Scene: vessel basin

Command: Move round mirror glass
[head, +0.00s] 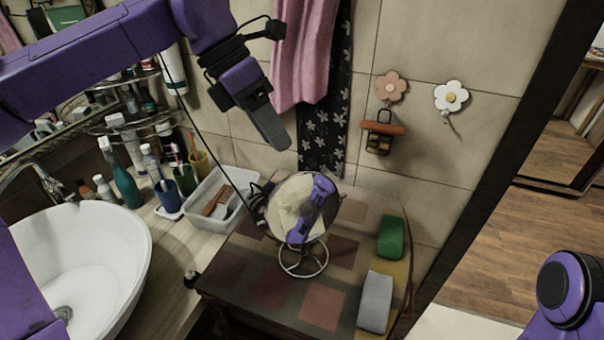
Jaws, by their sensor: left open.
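The round mirror (288,212) stands upright on a ring-shaped wire base on a patterned table (250,268). Its glass reflects a purple arm part and a pale surface. My left gripper (275,137) hangs above and slightly left of the mirror, near the tiled wall, apart from it and holding nothing that I can see. Its fingers are seen edge-on. My right gripper is out of view; only a purple part of my right arm shows at the lower right.
A green sponge (391,237) and a grey block (375,302) lie on the table's right side. A white tray (222,197), cups and bottles stand left of the table beside the white basin (85,262). Pink and black towels (303,50) hang behind my left gripper.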

